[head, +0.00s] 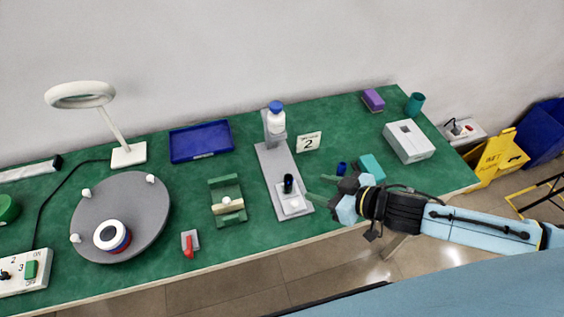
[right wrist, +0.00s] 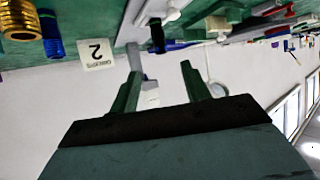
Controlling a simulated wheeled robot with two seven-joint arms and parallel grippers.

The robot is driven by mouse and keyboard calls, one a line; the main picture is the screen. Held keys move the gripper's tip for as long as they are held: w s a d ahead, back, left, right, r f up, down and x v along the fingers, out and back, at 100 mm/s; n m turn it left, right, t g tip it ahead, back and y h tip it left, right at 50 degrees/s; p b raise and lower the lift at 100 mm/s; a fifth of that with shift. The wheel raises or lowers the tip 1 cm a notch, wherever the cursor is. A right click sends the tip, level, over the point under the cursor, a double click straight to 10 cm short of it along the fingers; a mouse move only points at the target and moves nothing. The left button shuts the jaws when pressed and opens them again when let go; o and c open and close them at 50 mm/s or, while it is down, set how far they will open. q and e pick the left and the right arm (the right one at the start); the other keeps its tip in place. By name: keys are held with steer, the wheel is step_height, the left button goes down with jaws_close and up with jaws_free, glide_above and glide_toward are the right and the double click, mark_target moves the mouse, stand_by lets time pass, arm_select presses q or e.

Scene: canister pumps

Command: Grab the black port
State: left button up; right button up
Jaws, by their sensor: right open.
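My right gripper's fingers also show in the right wrist view (right wrist: 160,60). My left gripper is not in view.
A white bottle with a blue cap (head: 276,118) stands at the back of the grey stand, beside a "2" sign (head: 309,142). A small blue cylinder (head: 341,169) and a teal block (head: 372,167) lie near my right gripper. A green holder (head: 227,200) stands left of the stand.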

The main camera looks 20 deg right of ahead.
mark_target(285, 180)
steer(key=x, duration=0.7)
steer(key=shift+w+a, duration=0.1)
steer(key=shift+w, duration=0.15)
steer(key=shift+w+a+f+b, duration=0.15)
steer(key=shift+w+b, duration=0.1)
steer(key=shift+b, duration=0.05)
steer(key=shift+w+a+f, duration=0.1)
steer(key=x, duration=0.4)
steer(key=shift+f+b, duration=0.25)
steer(key=shift+b, duration=0.05)
steer(key=shift+w+a+f, duration=0.15)
steer(key=shift+a, duration=0.05)
steer(key=shift+w, duration=0.1)
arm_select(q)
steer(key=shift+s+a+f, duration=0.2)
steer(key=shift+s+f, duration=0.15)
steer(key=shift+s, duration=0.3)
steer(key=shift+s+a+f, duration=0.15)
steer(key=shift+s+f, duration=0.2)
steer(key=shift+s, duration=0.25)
arm_select(e)
jaws_close()
